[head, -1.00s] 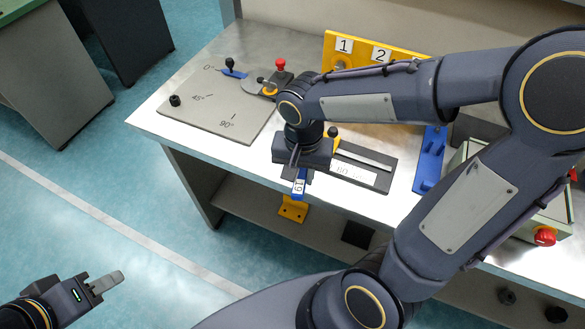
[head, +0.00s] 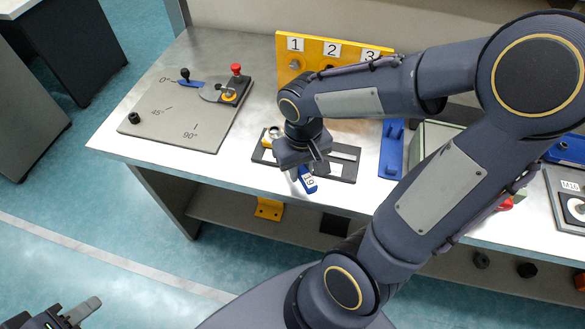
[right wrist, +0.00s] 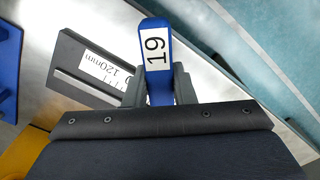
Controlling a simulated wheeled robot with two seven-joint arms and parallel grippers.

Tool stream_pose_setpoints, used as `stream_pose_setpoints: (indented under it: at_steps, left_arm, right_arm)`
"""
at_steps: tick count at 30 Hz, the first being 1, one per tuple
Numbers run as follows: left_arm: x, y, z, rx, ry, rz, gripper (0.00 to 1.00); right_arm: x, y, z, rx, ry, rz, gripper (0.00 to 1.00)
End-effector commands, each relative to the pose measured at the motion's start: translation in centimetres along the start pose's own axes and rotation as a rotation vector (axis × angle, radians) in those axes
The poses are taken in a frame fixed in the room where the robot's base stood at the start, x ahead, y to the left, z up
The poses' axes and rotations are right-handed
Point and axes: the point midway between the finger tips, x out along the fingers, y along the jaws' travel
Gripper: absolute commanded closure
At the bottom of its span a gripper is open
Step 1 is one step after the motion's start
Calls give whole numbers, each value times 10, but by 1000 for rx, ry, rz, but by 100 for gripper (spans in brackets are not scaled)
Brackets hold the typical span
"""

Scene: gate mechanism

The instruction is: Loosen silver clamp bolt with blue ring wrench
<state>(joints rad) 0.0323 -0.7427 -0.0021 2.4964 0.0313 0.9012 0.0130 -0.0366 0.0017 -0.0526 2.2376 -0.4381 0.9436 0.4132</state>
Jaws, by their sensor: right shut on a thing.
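The blue wrench (head: 309,184), with a white label reading 19, is in my right gripper (head: 303,171), which is shut on its handle. The gripper is over the front of the bench, beside the dark scale plate (head: 347,170). In the right wrist view the labelled blue end (right wrist: 156,40) sticks out between the fingers; the wrench's ring is not clearly visible. I cannot clearly pick out the silver clamp bolt. My left gripper (head: 82,311) is at the lower left, away from the bench, and whether it is open is unclear.
A grey angle plate (head: 185,110) with a blue pointer and red knob is at the left of the bench. A yellow numbered board (head: 330,50) stands at the back. A blue bracket (head: 391,150) lies right of the scale plate.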

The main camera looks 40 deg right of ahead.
Motion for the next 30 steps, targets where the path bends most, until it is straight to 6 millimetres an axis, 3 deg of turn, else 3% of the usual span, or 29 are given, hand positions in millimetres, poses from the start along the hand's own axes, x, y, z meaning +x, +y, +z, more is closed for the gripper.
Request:
stream_pose_setpoints:
  at_steps: [2,23,30]
  left_arm:
    - [-2,1,-1,0,0,0,64]
    - [-11,5,-6,0,0,0,64]
    - [-27,12,-14,0,0,0,64]
  right_arm:
    - [-1,7,0,-31,1,0,100]
    - [-14,5,0,-32,1,0,100]
    - [-36,5,0,-32,2,0,100]
